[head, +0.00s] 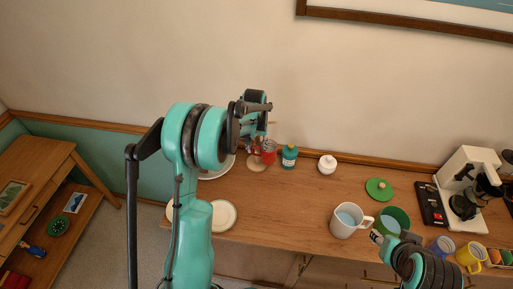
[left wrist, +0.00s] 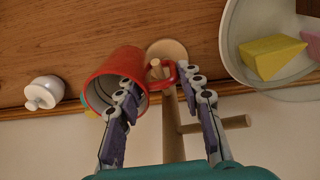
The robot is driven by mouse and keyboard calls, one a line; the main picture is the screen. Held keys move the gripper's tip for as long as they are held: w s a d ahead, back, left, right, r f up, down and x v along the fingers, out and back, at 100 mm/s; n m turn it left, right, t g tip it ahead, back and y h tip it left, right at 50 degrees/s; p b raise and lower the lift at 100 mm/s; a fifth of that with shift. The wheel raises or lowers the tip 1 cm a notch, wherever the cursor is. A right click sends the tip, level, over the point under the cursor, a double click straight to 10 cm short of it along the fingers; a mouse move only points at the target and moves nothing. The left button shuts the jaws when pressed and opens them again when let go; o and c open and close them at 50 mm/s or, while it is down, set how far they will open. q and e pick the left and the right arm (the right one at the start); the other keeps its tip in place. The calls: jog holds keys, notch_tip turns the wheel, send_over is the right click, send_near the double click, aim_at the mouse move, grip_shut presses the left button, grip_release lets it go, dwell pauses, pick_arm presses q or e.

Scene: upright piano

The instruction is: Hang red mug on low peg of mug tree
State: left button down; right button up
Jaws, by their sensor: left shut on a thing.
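The red mug (left wrist: 112,78) is tilted with its mouth towards the camera in the left wrist view. In the head view the red mug (head: 268,151) shows small beyond my left arm. My left gripper (left wrist: 162,82) is shut on the mug, one finger across its mouth and the other past the handle. The wooden mug tree (left wrist: 175,132) stands right by the mug, and a low peg shows by the handle; I cannot tell whether it passes through. Its round base (head: 257,163) shows in the head view. My right gripper (head: 378,238) is beside a white mug, its jaws unclear.
A teal canister (head: 289,158) and a white lidded pot (head: 327,164) stand right of the tree. The white mug (head: 345,222), green bowl (head: 397,215) and coffee maker (head: 468,180) are further right.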

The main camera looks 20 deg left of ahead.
pick_arm(q)
jog(key=shift+w, duration=0.1)
jog(key=c, duration=0.9)
grip_release()
notch_tip(320, 180, up, 12)
jog(key=s, duration=0.1)
jog(key=s+d+f+m+t+b, duration=0.1)
jog(key=s+d+t+b, duration=0.1)
jog(key=s+d+b, duration=0.3)
jog(key=s+d+f+m+t+b, duration=0.15)
jog(key=s+b, duration=0.25)
jog(key=s, duration=0.4)
jog(key=s+d+f+t+b, duration=0.1)
jog(key=s+d+f+b, duration=0.1)
jog(key=s+f, duration=0.3)
jog(key=s+d+f+t+b, duration=0.2)
jog(key=s+f+b, duration=0.2)
jog(key=s+f, duration=0.1)
jog(key=shift+s+d+f+m, duration=0.3)
jog(key=shift+s+m, duration=0.15)
jog(key=shift+s, duration=0.15)
